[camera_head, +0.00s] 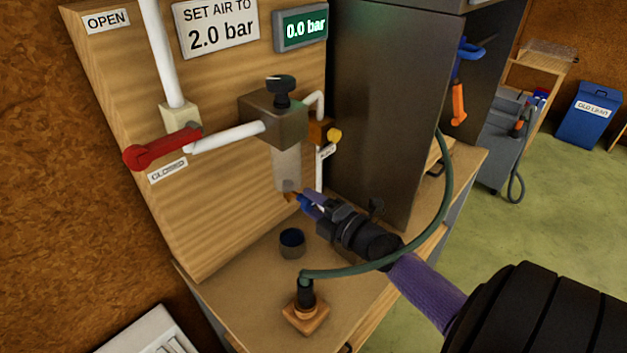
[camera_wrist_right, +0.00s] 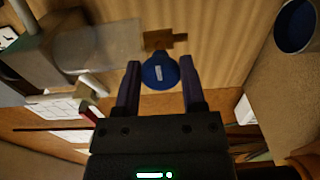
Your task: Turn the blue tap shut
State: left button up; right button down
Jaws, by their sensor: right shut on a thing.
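The blue tap (camera_head: 305,203) sits low on the panel, under the clear bowl (camera_head: 287,165) of the air unit, on a small brass fitting. In the right wrist view the blue tap (camera_wrist_right: 161,74) is a round blue knob with a pale mark, between the two purple fingers. My right gripper (camera_head: 311,203) comes in from the lower right and is shut on the blue tap; its fingers partly cover the tap in the head view. Which way the tap is turned cannot be told. My left gripper is out of view.
A dark blue cup (camera_head: 292,241) stands on the bench below. A green hose (camera_head: 388,262) arcs across my right wrist to a stand. The red lever (camera_head: 163,149) points at "CLOSED". The display (camera_head: 301,29) reads 0.0 bar. A dark cabinet (camera_head: 385,110) stands right of the panel.

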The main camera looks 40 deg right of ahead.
jog(key=shift+c, duration=1.1)
grip_release()
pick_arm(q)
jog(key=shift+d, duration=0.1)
pick_arm(e)
jog(key=shift+s, duration=0.25)
jog(key=s, duration=0.6)
jog(key=s+d, duration=0.1)
jog(key=s, duration=0.2)
jog(key=shift+s, duration=0.2)
